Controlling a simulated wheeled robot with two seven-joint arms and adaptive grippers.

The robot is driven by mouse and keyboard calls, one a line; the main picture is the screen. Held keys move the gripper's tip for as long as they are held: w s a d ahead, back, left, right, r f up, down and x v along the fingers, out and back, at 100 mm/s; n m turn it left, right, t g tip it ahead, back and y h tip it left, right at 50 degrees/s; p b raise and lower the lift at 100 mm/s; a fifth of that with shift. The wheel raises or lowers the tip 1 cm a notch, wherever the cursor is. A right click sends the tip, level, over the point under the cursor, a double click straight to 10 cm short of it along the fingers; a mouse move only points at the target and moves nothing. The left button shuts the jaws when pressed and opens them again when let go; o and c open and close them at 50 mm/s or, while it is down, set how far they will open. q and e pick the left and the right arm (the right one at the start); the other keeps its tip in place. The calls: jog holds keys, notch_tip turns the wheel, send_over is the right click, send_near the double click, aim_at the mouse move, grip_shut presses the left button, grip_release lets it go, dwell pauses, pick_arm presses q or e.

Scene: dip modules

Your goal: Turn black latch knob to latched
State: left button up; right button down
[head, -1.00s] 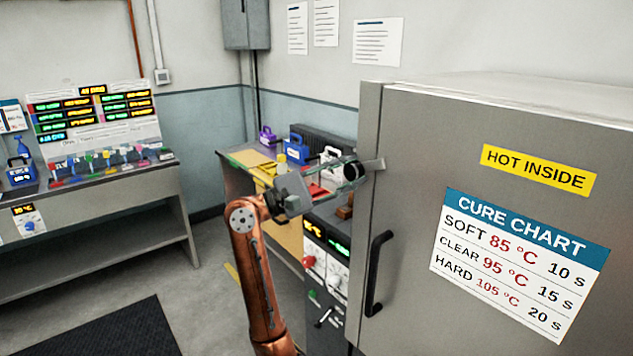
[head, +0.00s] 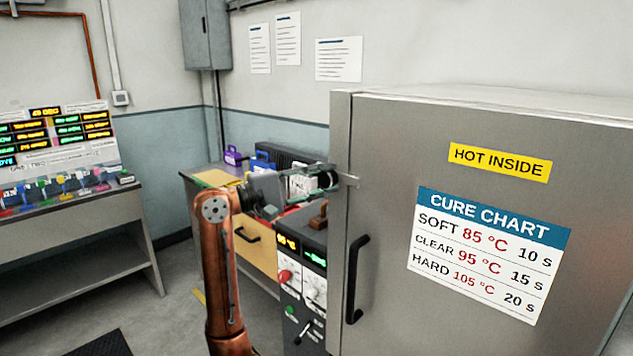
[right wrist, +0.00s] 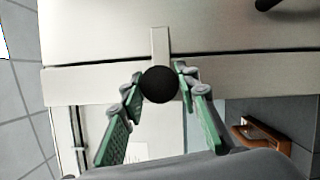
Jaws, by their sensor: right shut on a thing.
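The black latch knob (right wrist: 160,85) sits at the left edge of the grey oven door, on a light metal latch bar (right wrist: 160,42). In the head view the knob (head: 328,180) shows at the end of my right gripper (head: 312,181). In the right wrist view my right gripper (right wrist: 160,88) has its green-padded fingers on either side of the knob, shut on it. The latch bar (head: 350,179) reaches from the knob across to the door in the head view. My left gripper is not in view.
The oven door (head: 390,130) carries a black handle (head: 356,280), a yellow sign and a cure chart. A control panel (head: 302,285) stands left of the oven. Behind my arm is a bench with a purple case (head: 233,156). Another bench (head: 70,225) stands at the left.

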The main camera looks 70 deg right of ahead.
jog(key=c, duration=1.5)
grip_release()
jog(key=shift+o, duration=0.2)
jog(key=v, duration=1.2)
jog(key=shift+f, duration=0.1)
